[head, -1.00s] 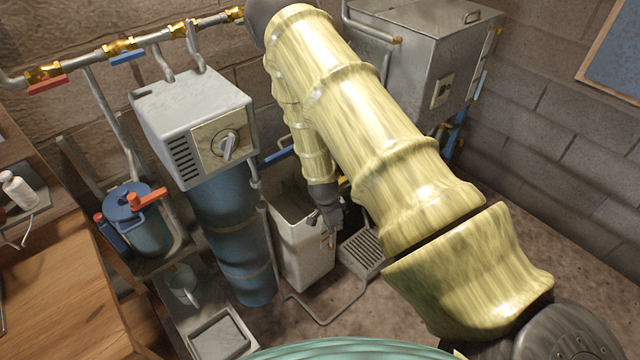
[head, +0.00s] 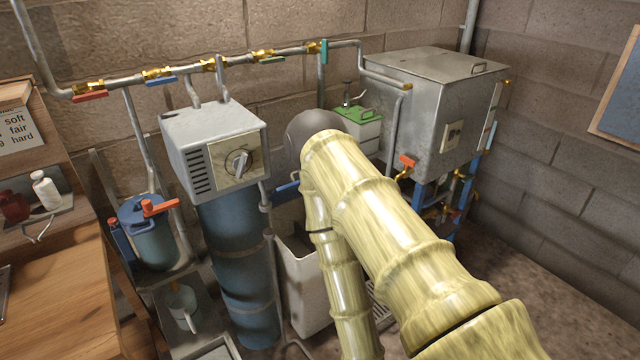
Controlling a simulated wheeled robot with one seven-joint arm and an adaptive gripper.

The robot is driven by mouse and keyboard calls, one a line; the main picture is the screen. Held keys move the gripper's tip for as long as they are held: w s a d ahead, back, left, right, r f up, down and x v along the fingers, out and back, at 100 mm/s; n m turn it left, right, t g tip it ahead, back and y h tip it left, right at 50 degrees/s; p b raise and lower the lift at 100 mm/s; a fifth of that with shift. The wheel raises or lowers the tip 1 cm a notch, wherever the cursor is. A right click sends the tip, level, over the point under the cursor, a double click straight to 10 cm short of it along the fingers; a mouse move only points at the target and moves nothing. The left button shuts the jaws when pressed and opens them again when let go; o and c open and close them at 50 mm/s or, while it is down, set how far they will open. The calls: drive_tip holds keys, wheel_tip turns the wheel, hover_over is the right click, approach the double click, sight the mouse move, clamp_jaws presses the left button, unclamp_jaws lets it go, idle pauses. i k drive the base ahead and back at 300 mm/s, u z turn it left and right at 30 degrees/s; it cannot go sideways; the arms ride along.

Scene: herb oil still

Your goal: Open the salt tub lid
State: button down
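A pale, tall tub (head: 302,295), which looks like the salt tub, stands on the floor right of the blue cylinder in the head view. My arm covers its right side and part of its top. The visible part of its top looks dark, like an open inside, but I cannot clearly make out a lid or its position. My forearm runs down in front of the tub and leaves the picture at the bottom edge. My gripper is out of view.
The blue cylinder (head: 240,285) with a grey control box (head: 213,145) stands left of the tub. A blue-lidded pot (head: 150,235) and a wooden bench (head: 55,300) are farther left. A metal tank (head: 430,110) and a green-lidded container (head: 358,125) stand behind my arm.

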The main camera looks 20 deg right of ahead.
sight(283, 194)
drive_tip(key=z, duration=0.35)
drive_tip(key=i, duration=1)
drive_tip(key=u, duration=0.05)
